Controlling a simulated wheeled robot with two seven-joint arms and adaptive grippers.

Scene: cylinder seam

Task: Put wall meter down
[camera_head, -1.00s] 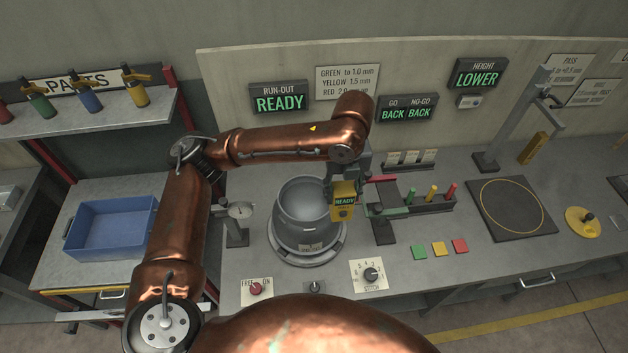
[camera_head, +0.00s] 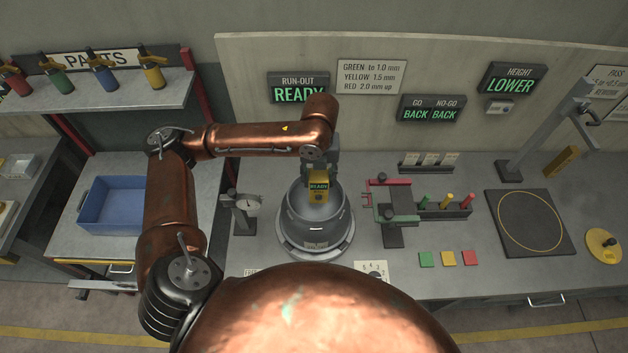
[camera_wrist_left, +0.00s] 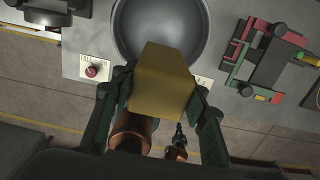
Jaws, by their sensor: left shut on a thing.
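The wall meter (camera_head: 318,187) is a small yellow block with a green READY display. My left gripper (camera_head: 320,170) is shut on it and holds it over the grey cylinder (camera_head: 316,222), in front of its opening in the head view. The left wrist view shows the meter's yellow body (camera_wrist_left: 163,82) between the two dark green fingers (camera_wrist_left: 160,100), with the round cylinder opening (camera_wrist_left: 160,25) beyond it. The meter hides part of the cylinder's rim. Whether it touches the cylinder I cannot tell. My right gripper is not in view.
The cylinder stands on a round turntable (camera_head: 316,252). A dial gauge (camera_head: 246,204) stands close on its left, and a gauge stand with red and green jaws (camera_head: 386,205) on its right. A black plate with a yellow ring (camera_head: 530,222) lies further right. A blue bin (camera_head: 112,205) is at left.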

